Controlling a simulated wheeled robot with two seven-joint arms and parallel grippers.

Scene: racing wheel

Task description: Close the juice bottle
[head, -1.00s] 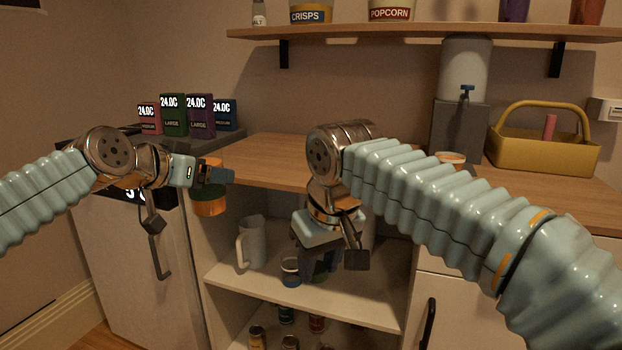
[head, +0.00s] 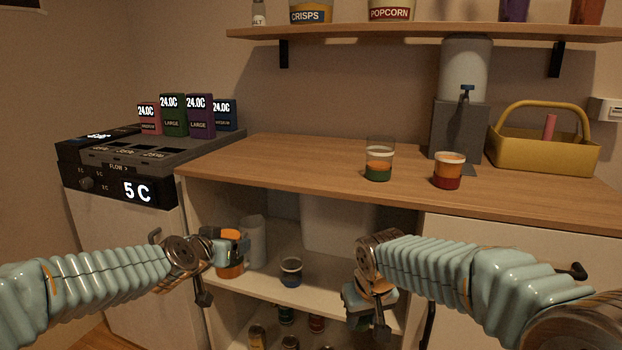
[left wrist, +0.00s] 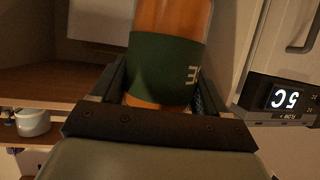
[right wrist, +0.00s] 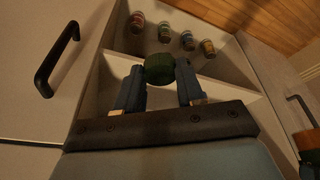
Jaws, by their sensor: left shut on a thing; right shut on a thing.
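The juice bottle, orange with a green label, is held by my left gripper (head: 222,250) in front of the cabinet opening. Part of the bottle (head: 230,269) shows in the head view, and its body (left wrist: 166,65) fills the space between the left fingers in the left wrist view. Its mouth is hard to make out. My right gripper (right wrist: 159,82) is shut on a round green cap (right wrist: 159,68), which sits between the fingertips in the right wrist view. The cap is hidden in the head view. The cap and bottle are apart, with the right gripper lower and to the right.
The cabinet shelf (head: 262,283) holds a pitcher (head: 256,240) and a blue jar (head: 291,270); several jars stand below. On the counter (head: 290,158) are a glass (head: 379,165), a red cup (head: 448,171), a dispenser (head: 465,70) and a yellow basket (head: 540,152). A cooler unit (head: 130,165) stands left.

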